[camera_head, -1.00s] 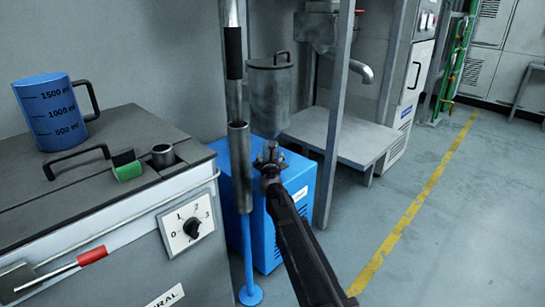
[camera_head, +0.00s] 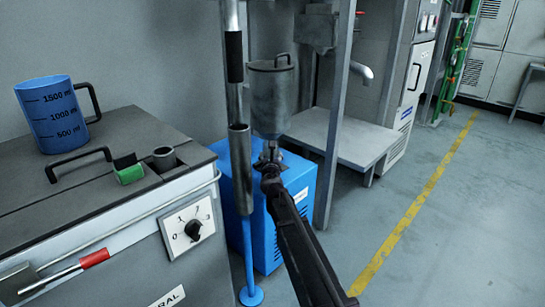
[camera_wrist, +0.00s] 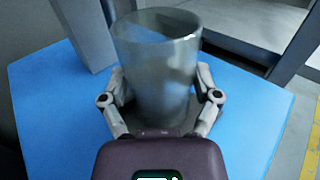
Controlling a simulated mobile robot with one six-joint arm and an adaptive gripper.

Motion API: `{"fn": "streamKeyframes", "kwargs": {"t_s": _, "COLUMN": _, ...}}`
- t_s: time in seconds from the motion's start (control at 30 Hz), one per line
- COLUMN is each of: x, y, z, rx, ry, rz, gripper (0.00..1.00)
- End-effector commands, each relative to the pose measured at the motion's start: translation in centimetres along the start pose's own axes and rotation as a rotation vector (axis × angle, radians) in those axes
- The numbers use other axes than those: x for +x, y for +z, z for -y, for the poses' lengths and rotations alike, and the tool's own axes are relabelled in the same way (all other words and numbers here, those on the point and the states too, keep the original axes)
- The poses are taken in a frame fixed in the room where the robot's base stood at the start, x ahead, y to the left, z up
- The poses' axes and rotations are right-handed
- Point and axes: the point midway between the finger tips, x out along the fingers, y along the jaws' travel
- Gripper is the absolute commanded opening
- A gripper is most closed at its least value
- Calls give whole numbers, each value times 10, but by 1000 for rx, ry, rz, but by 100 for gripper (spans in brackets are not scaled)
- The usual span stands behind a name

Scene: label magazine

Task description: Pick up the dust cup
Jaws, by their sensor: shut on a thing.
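The dust cup (camera_wrist: 155,80) is a smoky, see-through tapered cup, wider at the top, in the middle of the wrist view. My gripper (camera_wrist: 160,105) is shut on it, with one finger against each side low on the cup. In the head view, my gripper (camera_head: 268,155) is just below a hanging grey canister with a lid handle (camera_head: 271,95). There the cup itself is hard to make out, and I cannot tell whether it touches the canister.
A blue box (camera_head: 238,190) stands under my gripper. A vertical metal pipe (camera_head: 240,165) on a blue stand is close on the left. A grey frame post (camera_head: 335,130) and a low shelf (camera_head: 345,135) are on the right. A cabinet with a blue jug (camera_head: 53,115) is at left.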

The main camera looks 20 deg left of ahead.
Motion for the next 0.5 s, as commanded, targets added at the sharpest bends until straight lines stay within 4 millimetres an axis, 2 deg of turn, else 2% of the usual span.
{"fn": "streamKeyframes", "kwargs": {"t_s": 0.1, "x": -2, "y": 11, "z": 0, "rx": 0, "ry": 0, "rz": 0, "gripper": 30}}
{"fn": "streamKeyframes", "kwargs": {"t_s": 0.5, "x": -93, "y": 7, "z": 2, "rx": 0, "ry": 0, "rz": 0, "gripper": 30}}
